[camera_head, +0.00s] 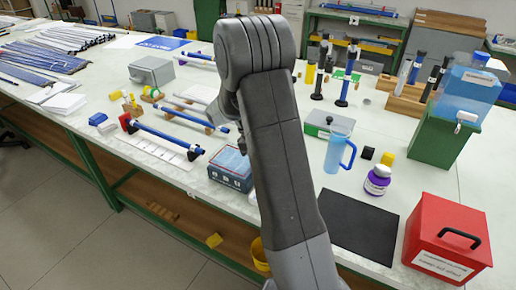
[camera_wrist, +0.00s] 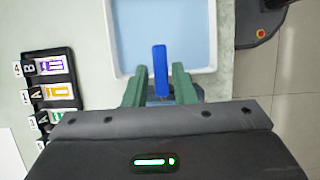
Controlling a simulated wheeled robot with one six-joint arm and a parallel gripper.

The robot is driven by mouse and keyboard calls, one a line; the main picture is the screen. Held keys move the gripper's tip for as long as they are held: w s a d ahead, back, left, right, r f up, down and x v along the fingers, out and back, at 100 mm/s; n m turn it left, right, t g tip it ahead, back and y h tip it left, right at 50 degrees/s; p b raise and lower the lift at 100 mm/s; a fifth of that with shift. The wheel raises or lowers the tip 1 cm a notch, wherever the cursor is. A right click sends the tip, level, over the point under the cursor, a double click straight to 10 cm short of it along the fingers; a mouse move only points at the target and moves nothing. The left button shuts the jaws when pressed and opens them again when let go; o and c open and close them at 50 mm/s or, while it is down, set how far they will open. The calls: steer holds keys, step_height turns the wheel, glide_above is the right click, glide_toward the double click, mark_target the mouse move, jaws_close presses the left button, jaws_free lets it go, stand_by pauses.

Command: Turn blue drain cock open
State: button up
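In the wrist view, a blue bar-like handle (camera_wrist: 160,68), the drain cock's lever by its colour, points towards a white-rimmed tray (camera_wrist: 118,40) with a pale blue inside. My gripper (camera_wrist: 158,90) has its two green fingers either side of the handle. A gap shows on each side, so the fingers look open and not closed on it. The handle's lower end and the cock's body are mostly hidden by my gripper. In the head view my arm hides the gripper's fingers, and I cannot make out the blue handle there.
A dark holder (camera_wrist: 62,104) with lettered labels lies left in the wrist view. In the head view, a dark blue box (camera_head: 231,168) stands left of my arm. A blue jug (camera_head: 339,152), purple-labelled jar (camera_head: 377,180), black mat (camera_head: 357,226) and red box (camera_head: 447,238) stand to the right.

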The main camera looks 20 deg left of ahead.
steer(key=v, duration=1.3)
steer(key=shift+r+b, duration=0.15)
steer(key=shift+b, duration=0.15)
steer(key=x, duration=1.4)
steer(key=shift+p, duration=0.35)
steer(key=shift+a, duration=0.1)
steer(key=shift+s+m+g, duration=0.1)
steer(key=shift+m+g, duration=0.5)
steer(key=shift+m, duration=0.9)
